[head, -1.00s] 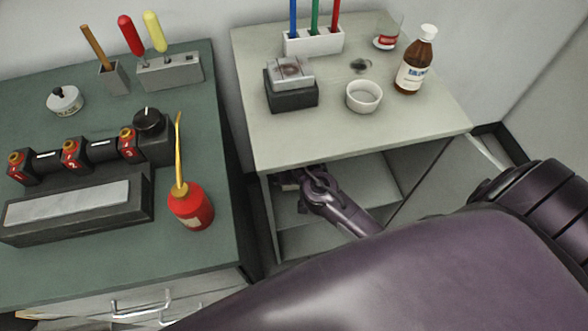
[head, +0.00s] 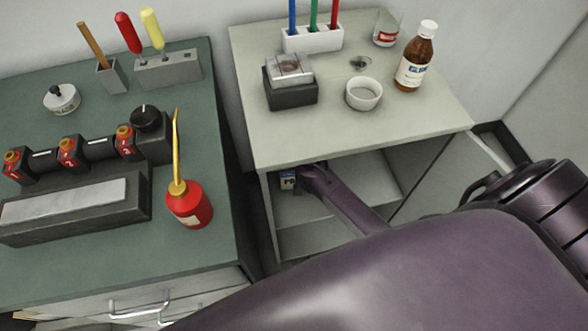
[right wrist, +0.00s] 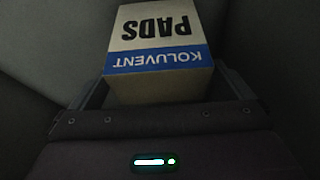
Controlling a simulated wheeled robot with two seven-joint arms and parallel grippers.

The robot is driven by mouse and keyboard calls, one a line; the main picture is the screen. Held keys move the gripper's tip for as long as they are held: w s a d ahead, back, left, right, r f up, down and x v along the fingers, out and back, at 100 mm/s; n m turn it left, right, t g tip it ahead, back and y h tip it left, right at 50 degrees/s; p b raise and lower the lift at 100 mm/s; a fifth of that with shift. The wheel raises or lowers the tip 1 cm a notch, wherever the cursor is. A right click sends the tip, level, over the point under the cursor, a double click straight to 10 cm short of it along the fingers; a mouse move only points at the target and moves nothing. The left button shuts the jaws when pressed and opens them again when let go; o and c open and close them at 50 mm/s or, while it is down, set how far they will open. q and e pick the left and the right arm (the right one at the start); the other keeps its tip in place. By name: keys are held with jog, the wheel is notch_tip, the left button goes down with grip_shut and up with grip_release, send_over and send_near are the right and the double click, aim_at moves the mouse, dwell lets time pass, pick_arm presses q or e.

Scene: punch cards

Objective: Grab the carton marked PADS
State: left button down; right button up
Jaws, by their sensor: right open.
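The PADS carton (right wrist: 160,45) is a cream box with a blue KOLUVENT band. Its lettering appears upside down in the right wrist view. In the head view a small part of the carton (head: 288,180) shows on the shelf under the pale worktop, at the left. My right gripper (right wrist: 161,88) is open, with one finger on each side of the carton's near end. I cannot tell whether either finger touches it. In the head view the right gripper (head: 306,181) hides part of the carton. My left gripper is not in view.
The pale worktop (head: 350,140) lies above the shelf opening and bounds it overhead. A brown bottle (head: 414,60), a white bowl (head: 363,94) and a pen holder (head: 313,40) stand on it. The green bench (head: 110,270) with a red oil can (head: 190,207) is on the left.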

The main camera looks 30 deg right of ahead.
jog(key=c, duration=0.9)
jog(key=shift+c, duration=0.3)
jog(key=shift+r, duration=0.15)
jog(key=shift+c, duration=0.2)
